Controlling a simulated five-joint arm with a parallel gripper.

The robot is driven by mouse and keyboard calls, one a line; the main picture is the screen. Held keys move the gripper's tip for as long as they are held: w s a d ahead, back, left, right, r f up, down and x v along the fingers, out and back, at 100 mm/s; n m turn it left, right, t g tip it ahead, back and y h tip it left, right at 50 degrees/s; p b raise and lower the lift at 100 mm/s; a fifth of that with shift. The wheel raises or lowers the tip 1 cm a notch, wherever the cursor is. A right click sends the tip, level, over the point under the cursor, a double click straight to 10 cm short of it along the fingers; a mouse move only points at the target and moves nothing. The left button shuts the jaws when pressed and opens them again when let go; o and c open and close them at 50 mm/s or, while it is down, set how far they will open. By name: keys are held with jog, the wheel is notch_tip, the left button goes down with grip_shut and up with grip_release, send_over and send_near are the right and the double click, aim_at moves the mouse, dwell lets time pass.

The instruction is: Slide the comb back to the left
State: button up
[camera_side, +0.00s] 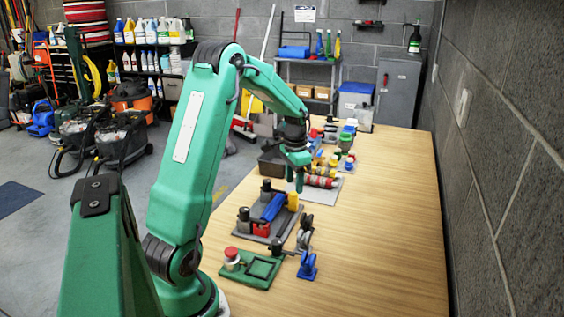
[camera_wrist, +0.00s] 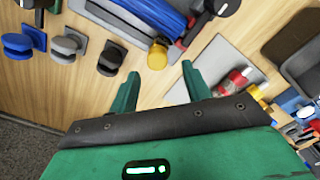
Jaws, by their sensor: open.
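My gripper (camera_side: 297,180) is open and empty, pointing down above the table just beyond the near grey plate. In the wrist view its two green fingers (camera_wrist: 159,82) are spread apart. A long blue ribbed-looking bar (camera_side: 272,207) lies on that grey plate (camera_side: 262,236); it is the likeliest comb, but I cannot tell for sure. The bar also shows at the top of the wrist view (camera_wrist: 150,18). A yellow knob (camera_side: 292,201) stands at the plate's far end, and in the wrist view it (camera_wrist: 158,53) lies just ahead of the fingers, apart from them.
Red and white rollers (camera_side: 320,181) lie on a pale plate beyond my gripper. A red button (camera_side: 231,254) sits on a green plate near me. Small blue (camera_side: 307,266), grey and dark spool-like pieces stand right of the grey plate. The table's right side is clear.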

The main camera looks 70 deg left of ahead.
aim_at(294, 192)
jog(key=shift+r, duration=2.25)
jog(key=shift+d+r, duration=0.2)
jog(key=shift+d, duration=0.05)
jog(key=s+d+r+t, duration=0.1)
jog(key=s+d+r, duration=0.1)
jog(key=d+r, duration=0.35)
jog(key=s+d+r+t, duration=0.1)
jog(key=s+d+r, duration=0.15)
jog(key=d, duration=0.65)
jog(key=s+d+r+t, duration=0.2)
jog(key=s+d+t, duration=0.1)
jog(key=s+d, duration=0.7)
jog(key=shift+s+d+t, duration=0.2)
jog(key=shift+d+t, duration=0.1)
jog(key=shift+d, duration=0.7)
